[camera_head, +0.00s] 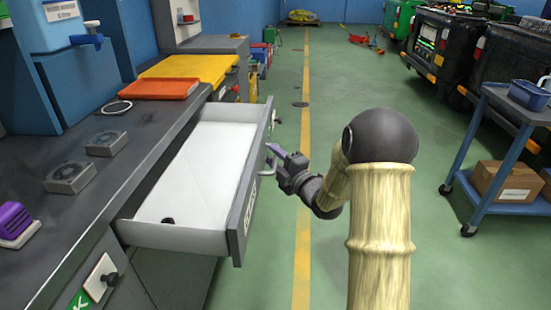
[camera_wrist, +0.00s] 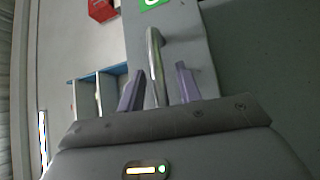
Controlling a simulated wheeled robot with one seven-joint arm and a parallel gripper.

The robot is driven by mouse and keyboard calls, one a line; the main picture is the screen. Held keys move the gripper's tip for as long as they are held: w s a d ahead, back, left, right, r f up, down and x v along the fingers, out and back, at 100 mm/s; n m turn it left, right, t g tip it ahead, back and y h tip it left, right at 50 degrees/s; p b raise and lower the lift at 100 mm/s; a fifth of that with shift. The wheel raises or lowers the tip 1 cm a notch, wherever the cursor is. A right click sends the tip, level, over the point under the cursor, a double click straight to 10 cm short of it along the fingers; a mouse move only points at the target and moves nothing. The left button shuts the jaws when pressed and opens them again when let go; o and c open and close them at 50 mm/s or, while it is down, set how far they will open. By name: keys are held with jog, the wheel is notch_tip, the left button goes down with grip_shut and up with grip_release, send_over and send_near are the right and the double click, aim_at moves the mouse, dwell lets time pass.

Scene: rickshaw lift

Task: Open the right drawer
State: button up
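The drawer (camera_head: 195,170) is pulled well out of the grey workbench, and its white inside shows. Its metal bar handle (camera_head: 268,168) is on the front panel; the handle also shows in the wrist view (camera_wrist: 155,62). My gripper (camera_head: 280,156) is at this handle, on the outer side of the drawer front. In the wrist view its two purple fingers (camera_wrist: 159,88) stand apart, one on each side of the handle's near end. A gap shows between fingers and bar, so the gripper looks open. Contact cannot be told.
Another front with a black knob (camera_head: 107,279) is at lower left. A blue cart (camera_head: 500,150) stands right. The green floor beside the yellow line (camera_head: 303,250) is clear.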

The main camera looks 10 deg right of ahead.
jog(key=v, duration=1.7)
jog(key=shift+s+f, duration=0.15)
jog(key=shift+s, duration=0.1)
jog(key=shift+w, duration=0.1)
notch_tip(320, 180, down, 7)
jog(key=s+a+m+g+h, duration=0.25)
jog(key=m+g+h, duration=0.65)
jog(key=m, duration=0.5)
jog(key=s+a+m+g, duration=0.5)
jog(key=s+m, duration=0.3)
jog(key=s, duration=0.4)
notch_tip(320, 180, up, 35)
jog(key=p, duration=3.6)
jog(key=shift+d+g, duration=0.2)
jog(key=shift+g, duration=0.1)
